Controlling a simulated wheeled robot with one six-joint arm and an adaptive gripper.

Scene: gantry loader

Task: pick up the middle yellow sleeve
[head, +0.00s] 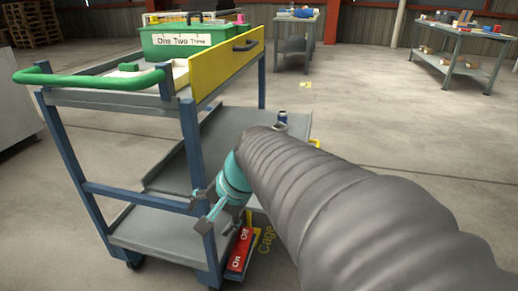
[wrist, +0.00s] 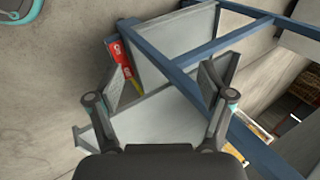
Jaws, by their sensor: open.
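I cannot make out a middle yellow sleeve for certain in either view. A small yellow piece (head: 315,143) shows at the right edge of the cart's shelf in the head view, partly behind my arm; its shape is unclear. My gripper (head: 207,208) is low beside the blue front leg of the cart. In the wrist view my gripper (wrist: 165,75) is open, its fingers wide apart with no object held between them. Grey shelf plates and a blue bar of the cart lie beyond the fingers.
The blue-framed cart (head: 190,140) carries a green bin (head: 185,40), a yellow panel (head: 228,65) and a green handle (head: 90,78). A red On/Off box (head: 240,250) sits low by my gripper. Two tables (head: 465,50) stand behind, with open floor between.

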